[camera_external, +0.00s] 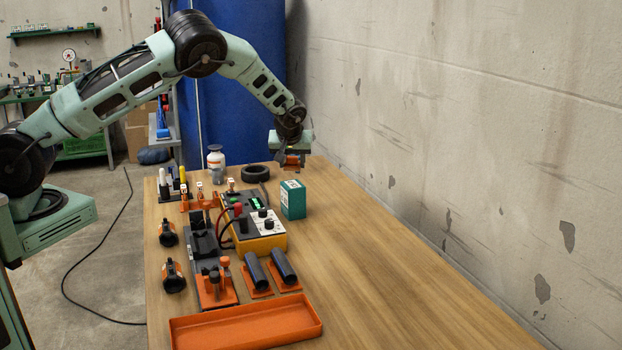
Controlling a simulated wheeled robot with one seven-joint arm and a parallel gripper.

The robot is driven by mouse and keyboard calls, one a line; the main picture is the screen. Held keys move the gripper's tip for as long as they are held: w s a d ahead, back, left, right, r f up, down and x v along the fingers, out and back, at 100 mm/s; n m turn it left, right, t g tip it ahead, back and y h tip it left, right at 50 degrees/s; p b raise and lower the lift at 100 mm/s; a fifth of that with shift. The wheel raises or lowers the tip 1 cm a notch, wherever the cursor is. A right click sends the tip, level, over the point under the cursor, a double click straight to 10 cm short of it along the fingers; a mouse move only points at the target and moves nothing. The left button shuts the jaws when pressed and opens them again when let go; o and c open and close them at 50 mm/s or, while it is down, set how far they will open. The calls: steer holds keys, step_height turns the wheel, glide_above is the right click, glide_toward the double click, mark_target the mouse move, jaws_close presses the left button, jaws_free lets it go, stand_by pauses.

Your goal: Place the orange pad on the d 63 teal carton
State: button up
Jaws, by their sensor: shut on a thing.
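The teal carton (293,200) stands upright on the wooden table, with a white label near its top; the label's print is too small to read. My gripper (292,168) points down above the carton and is shut on the orange pad (291,161), a small orange-brown piece between the fingers. There appears to be a gap between the pad and the carton's top. From this one view I cannot tell how well the pad lines up with the carton in depth.
A yellow meter box (266,243) stands left of the carton, and a black ring (255,173) lies behind it. A white bottle (216,163) stands farther back. An orange tray (247,327) lies at the front. The table's right side is clear, beside the wall (480,130).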

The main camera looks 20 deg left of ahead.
mark_target(293, 183)
steer(key=shift+f+p, duration=0.45)
steer(key=shift+f, duration=1.7)
steer(key=shift+f, duration=0.2)
steer(key=o, duration=1)
steer(key=shift+c, duration=0.2)
steer(key=shift+r, duration=0.15)
